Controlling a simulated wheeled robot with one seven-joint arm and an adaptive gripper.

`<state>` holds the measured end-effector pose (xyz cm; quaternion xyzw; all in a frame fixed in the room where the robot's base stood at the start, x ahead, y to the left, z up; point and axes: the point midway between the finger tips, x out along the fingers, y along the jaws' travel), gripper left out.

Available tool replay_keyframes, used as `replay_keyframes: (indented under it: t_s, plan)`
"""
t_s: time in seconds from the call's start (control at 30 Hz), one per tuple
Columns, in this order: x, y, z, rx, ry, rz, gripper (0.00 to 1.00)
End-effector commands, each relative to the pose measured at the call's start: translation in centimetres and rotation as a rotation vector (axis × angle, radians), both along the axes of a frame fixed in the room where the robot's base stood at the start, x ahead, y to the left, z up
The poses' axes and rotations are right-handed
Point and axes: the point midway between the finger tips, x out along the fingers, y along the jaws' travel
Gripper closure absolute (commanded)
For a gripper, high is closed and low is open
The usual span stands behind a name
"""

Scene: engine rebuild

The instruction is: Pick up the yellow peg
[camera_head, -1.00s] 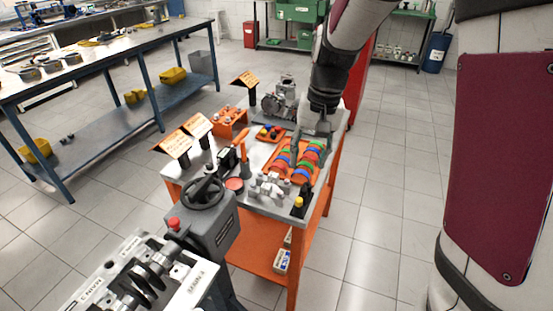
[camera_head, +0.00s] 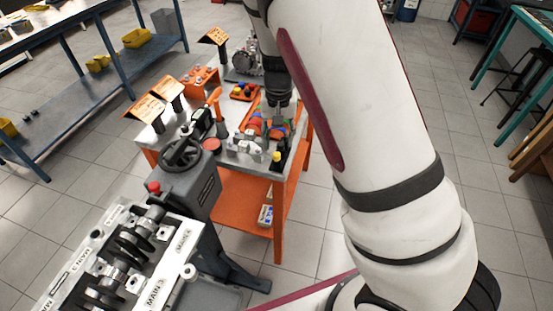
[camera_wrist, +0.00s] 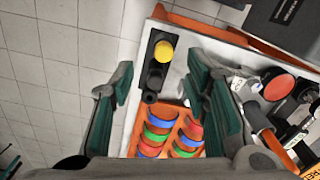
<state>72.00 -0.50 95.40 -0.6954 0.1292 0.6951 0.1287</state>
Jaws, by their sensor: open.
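The yellow peg (camera_head: 277,156) shows as a small yellow top at the near right corner of the work cart. In the wrist view the yellow peg (camera_wrist: 163,50) is a round yellow top at one end of a black holder (camera_wrist: 153,82), with dark round openings beside it. My gripper (camera_wrist: 161,78) is open and empty, its two green-padded fingers to either side of the holder in the picture. In the head view my gripper (camera_head: 278,103) is over the cart, beyond the peg, partly hidden by my arm. Its height above the holder is hard to tell.
An orange tray of red, green and blue curved pieces (camera_wrist: 158,136) lies close to the holder. A red round-topped part (camera_wrist: 278,88) and an orange-handled tool (camera_wrist: 262,125) are to the right. A grey stand with a handwheel (camera_head: 182,155) is in front of the cart (camera_head: 248,192).

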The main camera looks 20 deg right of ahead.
Motion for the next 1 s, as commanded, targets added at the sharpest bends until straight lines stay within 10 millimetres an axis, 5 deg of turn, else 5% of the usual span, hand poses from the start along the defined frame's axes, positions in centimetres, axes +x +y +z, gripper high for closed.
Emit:
replay_keyframes:
  t_s: [0.4,0.73,0.93,1.0]
  plan:
    - [0.2,0.4,-4.7,0.000,0.002,0.000,0.57]
    - [0.3,0.4,-5.3,0.001,0.000,0.001,0.57]
    - [0.3,0.4,-5.3,0.001,0.001,0.001,1.00]
    - [0.3,0.4,-5.3,0.001,0.001,0.001,1.00]
